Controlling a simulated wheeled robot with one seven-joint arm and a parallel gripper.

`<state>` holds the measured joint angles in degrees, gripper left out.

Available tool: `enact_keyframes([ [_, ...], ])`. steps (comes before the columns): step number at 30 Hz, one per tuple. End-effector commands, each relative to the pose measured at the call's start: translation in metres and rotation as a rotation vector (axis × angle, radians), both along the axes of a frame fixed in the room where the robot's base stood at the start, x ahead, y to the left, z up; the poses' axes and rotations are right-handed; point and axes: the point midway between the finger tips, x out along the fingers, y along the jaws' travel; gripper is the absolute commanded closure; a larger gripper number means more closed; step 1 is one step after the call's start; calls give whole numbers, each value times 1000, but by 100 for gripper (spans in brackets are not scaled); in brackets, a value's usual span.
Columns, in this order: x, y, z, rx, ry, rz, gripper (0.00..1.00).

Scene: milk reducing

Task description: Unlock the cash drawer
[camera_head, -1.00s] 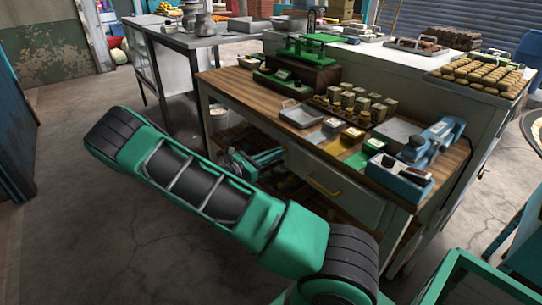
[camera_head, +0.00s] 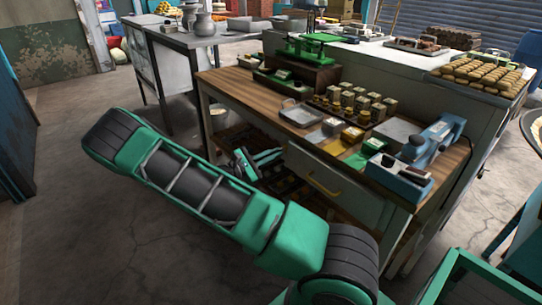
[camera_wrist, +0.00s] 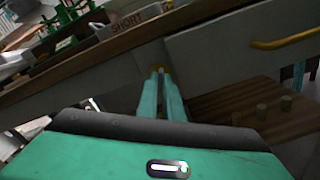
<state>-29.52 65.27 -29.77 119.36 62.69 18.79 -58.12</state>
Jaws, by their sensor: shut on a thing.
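The cash drawer (camera_head: 335,180) is a grey front with a yellow bar handle (camera_head: 322,186) under the wooden counter top. It looks closed. In the wrist view the handle (camera_wrist: 285,41) is at upper right. My gripper (camera_wrist: 158,72) has its two teal fingers close together, pointing at the counter front left of the handle. The fingertips are shut on a small brass-coloured thing (camera_wrist: 158,69), perhaps a key, at the drawer's left end. Its shape is mostly hidden. In the head view my gripper (camera_head: 278,154) is low beside the counter's left part.
A tray, coloured cards and a blue device (camera_head: 402,177) stand on the wooden counter top (camera_head: 235,85). The floor to the left is clear.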

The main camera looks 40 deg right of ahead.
Motion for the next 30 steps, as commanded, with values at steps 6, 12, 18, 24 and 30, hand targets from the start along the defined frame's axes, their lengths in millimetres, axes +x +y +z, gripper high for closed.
enact_keyframes([
  [6,2,1,0,-13,-209,7,100],
  [12,2,1,0,-23,-398,7,100],
  [18,1,1,-1,-33,-587,7,100],
  [24,1,1,-2,-42,-763,6,100],
  [30,0,1,-3,-50,-906,5,100],
])
